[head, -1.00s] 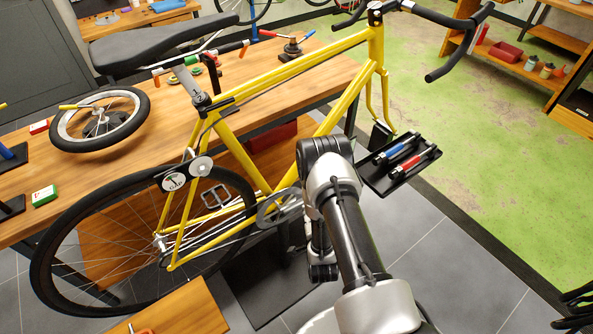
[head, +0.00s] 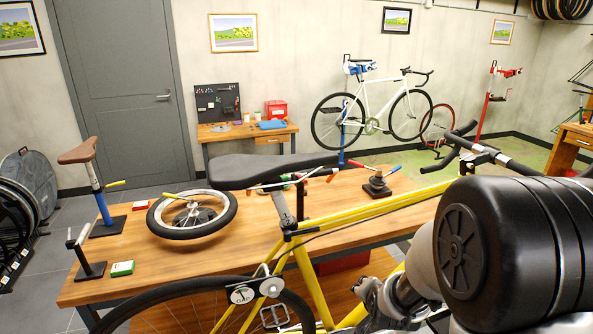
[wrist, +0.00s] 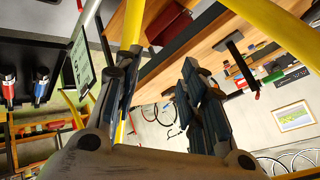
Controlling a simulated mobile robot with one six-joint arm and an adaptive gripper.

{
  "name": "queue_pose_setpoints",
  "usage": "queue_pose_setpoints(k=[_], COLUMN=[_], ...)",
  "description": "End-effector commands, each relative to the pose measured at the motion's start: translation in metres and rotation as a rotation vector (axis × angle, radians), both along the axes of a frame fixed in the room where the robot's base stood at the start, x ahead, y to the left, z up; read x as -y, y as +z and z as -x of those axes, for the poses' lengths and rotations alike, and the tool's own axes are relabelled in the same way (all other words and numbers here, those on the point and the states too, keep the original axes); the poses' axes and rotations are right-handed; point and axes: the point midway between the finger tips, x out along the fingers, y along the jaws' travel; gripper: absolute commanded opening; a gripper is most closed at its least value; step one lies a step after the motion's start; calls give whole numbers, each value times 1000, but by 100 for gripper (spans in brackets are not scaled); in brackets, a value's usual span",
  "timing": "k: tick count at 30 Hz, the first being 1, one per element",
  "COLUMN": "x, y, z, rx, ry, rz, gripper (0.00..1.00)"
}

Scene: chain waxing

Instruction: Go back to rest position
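My gripper (wrist: 155,95) shows in the wrist view with its two dark fingers apart and nothing between them. It is open and empty. Yellow frame tubes of the bicycle (wrist: 133,28) pass beyond the fingers, and I cannot tell how far away they are. In the head view the yellow bicycle (head: 305,272) stands in front of the wooden workbench (head: 130,265). A large black joint of my arm fills the lower right and hides part of the bicycle's front. My fingers are not clear in that view.
A black tray (wrist: 50,27) with a red tool (wrist: 8,90) and a blue tool (wrist: 41,88) is at the left of the wrist view. A small wheel (head: 192,214) lies on the workbench. A white bicycle (head: 370,110) stands farther back.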

Motion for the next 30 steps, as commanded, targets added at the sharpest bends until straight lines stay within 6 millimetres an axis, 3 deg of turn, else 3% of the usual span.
queue_pose_setpoints(k=[1, 6, 11, 15, 22, 25, 30], x=[-5, -18, -28, -34, -38, -38, -38], y=[26, 82, 124, 148, 163, 164, 164], z=[11, 64, 129, 192, 279, 300, 311], rx=[-12, -102, -183, -249, -339, -362, -376], ry=[43, 197, 347, 481, 657, 699, 723], rz=[28, 129, 221, 297, 389, 407, 416], gripper=[38, 38, 38, 38, 38, 38, 38])
